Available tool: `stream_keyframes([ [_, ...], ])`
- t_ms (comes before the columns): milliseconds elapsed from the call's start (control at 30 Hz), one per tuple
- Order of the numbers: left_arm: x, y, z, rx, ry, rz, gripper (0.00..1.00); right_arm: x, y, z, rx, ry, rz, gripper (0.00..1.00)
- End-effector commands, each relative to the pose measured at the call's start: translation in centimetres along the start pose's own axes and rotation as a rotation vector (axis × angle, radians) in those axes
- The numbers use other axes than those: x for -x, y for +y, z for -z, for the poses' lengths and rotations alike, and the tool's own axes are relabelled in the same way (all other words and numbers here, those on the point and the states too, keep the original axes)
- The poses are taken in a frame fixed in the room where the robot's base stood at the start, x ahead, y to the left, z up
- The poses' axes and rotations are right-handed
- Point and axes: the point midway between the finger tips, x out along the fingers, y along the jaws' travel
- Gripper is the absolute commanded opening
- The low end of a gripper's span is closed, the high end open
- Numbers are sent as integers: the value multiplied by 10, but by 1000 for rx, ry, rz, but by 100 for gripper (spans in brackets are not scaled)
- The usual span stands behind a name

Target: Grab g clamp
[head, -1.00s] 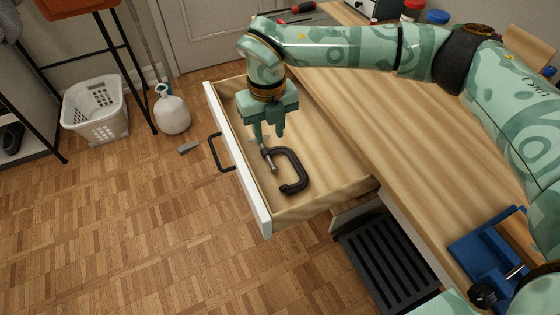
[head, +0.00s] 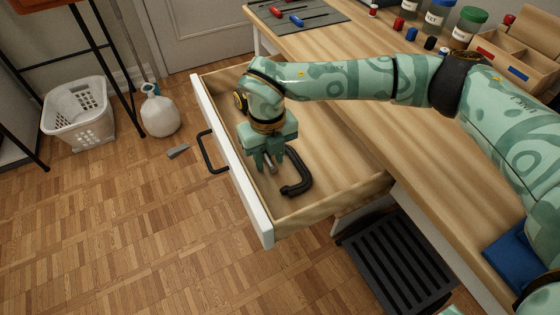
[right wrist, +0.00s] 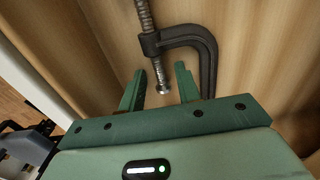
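The black G clamp (head: 299,174) lies in the open wooden drawer, near its front panel. In the right wrist view its C-shaped frame (right wrist: 208,58) curves at the upper right, and its metal screw (right wrist: 147,22) points down toward my gripper. My right gripper (head: 268,165) is low in the drawer at the screw side of the clamp. In the right wrist view the gripper (right wrist: 158,82) is open. The tip of the screw shows between its two fingers, and the right finger is close to the clamp's frame. My left gripper is not in view.
The drawer's white front (head: 235,165) and wooden side walls surround the clamp. The desk top (head: 345,120) is above and to the right. A black slatted rack (head: 398,262) is below the desk. A white basket (head: 77,112) and a jug (head: 160,113) stand on the floor.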

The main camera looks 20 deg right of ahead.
Motion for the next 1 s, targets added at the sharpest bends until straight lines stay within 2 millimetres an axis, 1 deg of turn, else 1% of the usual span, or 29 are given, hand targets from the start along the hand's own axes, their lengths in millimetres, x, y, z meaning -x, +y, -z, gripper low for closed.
stream_keyframes([
  [100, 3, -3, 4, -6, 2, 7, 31, -3, 0, 0, 0, 0, 0, 33],
  [300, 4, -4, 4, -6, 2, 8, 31, -2, 0, 0, -1, -1, 0, 33],
  [333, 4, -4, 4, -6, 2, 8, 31, -2, 0, 0, -1, -1, 0, 28],
  [433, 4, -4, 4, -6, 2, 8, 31, -2, 0, 0, -1, -1, 0, 0],
  [767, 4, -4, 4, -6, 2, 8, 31, -1, 0, 0, -1, -2, -1, 0],
  [933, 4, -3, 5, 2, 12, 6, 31, 2, 0, 0, -1, -3, 0, 0],
  [1000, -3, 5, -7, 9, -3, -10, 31, 6, 0, 0, -1, -4, 0, 0],
])
